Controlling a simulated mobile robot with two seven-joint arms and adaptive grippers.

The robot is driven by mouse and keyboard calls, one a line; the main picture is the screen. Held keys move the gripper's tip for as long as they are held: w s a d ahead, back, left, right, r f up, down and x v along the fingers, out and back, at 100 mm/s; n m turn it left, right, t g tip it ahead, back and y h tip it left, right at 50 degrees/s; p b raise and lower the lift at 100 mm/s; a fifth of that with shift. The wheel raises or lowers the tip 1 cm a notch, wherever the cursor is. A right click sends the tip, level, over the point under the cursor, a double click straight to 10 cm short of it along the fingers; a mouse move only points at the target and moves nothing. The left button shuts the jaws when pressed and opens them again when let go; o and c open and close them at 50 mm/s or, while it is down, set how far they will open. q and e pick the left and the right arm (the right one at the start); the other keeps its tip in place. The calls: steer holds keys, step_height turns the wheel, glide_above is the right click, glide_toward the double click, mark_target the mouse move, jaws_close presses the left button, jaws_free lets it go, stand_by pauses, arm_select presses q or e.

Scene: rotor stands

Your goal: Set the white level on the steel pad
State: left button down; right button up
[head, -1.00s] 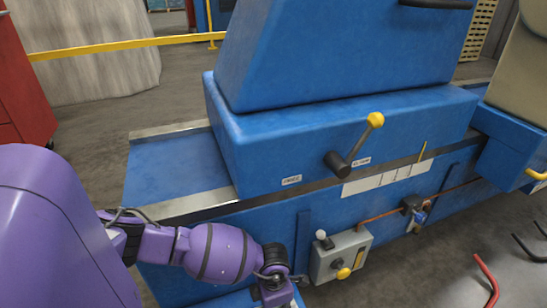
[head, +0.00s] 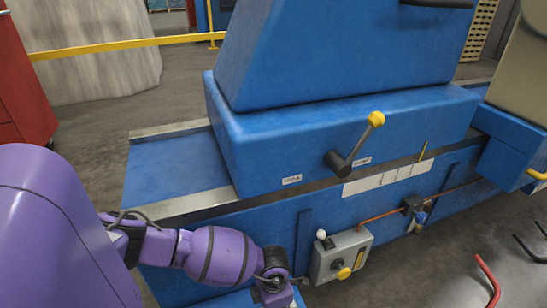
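I cannot make out a white level or a separate steel pad in the head view. My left arm comes in from the left, and its wrist runs out at the bottom edge. The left gripper itself is below the picture. My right arm and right gripper do not show.
A large blue machine housing (head: 330,140) sits on a blue bed (head: 170,165) with steel edge strips. A lever with a yellow knob (head: 376,119) sticks out in front. A grey control box (head: 340,255) hangs below. A red cabinet (head: 22,85) stands left; a yellow rail (head: 120,47) runs behind.

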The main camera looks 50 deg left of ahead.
arm_select(q)
steer(key=shift+f, duration=0.1)
stand_by(0.7)
steer(key=shift+f, duration=0.2)
steer(key=c, duration=1.8)
jaws_free()
steer(key=o, duration=0.5)
steer(key=shift+c, duration=0.2)
